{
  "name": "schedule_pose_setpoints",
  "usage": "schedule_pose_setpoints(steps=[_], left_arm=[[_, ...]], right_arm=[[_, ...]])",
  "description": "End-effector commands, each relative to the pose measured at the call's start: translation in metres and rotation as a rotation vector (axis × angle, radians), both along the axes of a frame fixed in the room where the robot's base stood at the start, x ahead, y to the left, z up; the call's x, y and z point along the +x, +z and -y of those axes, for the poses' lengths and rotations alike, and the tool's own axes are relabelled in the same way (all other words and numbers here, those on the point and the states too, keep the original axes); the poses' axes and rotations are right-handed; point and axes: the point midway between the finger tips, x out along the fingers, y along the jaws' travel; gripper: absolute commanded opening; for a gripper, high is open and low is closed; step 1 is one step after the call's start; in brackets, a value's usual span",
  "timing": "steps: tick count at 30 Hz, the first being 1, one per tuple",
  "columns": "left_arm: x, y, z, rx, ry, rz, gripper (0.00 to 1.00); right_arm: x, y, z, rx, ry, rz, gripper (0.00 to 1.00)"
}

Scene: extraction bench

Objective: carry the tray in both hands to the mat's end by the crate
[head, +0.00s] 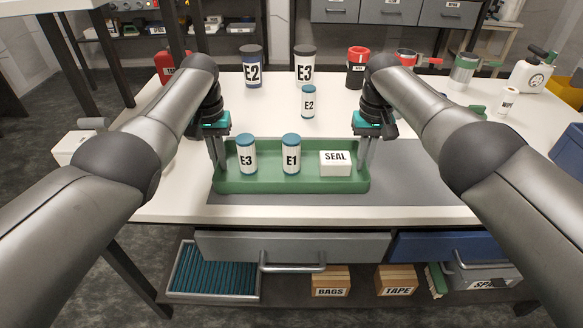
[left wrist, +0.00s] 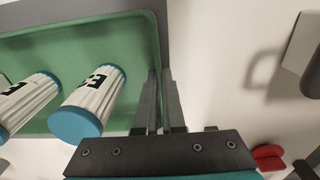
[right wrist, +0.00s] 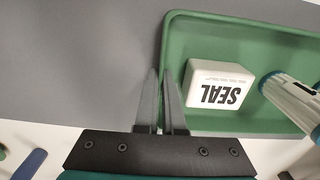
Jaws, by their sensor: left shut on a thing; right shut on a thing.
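The green tray (head: 290,185) is level at the left end of the grey mat (head: 425,178); I cannot tell whether it touches the mat. In it stand a bottle E3 (head: 246,155) and a bottle E1 (head: 291,155), both with blue caps, and a white SEAL box (head: 335,164). My left gripper (head: 217,153) is shut on the tray's left wall, also seen in the left wrist view (left wrist: 160,98). My right gripper (head: 366,153) is shut on its right wall, also seen in the right wrist view (right wrist: 162,100). A blue crate (head: 568,150) is partly visible at the right edge.
A small E2 bottle (head: 308,102) stands behind the tray. Larger E2 (head: 252,68) and E3 (head: 304,66) containers and a red-topped black jar (head: 357,68) stand farther back. The mat right of the tray looks bare, partly hidden by my right arm.

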Motion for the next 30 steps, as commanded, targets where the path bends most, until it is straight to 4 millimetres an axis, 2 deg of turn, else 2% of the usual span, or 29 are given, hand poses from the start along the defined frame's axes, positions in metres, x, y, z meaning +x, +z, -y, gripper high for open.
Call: schedule_pose_setpoints(steps=[17, 30], left_arm=[[0.001, 0.005, 0.000, 0.001, 0.000, 0.002, 0.00], [0.001, 0.036, -0.001, 0.001, 0.000, 0.002, 0.00]], right_arm=[[0.001, 0.005, 0.000, 0.000, 0.000, 0.002, 0.00], [0.000, 0.036, 0.000, -0.001, -0.001, 0.002, 0.00]])
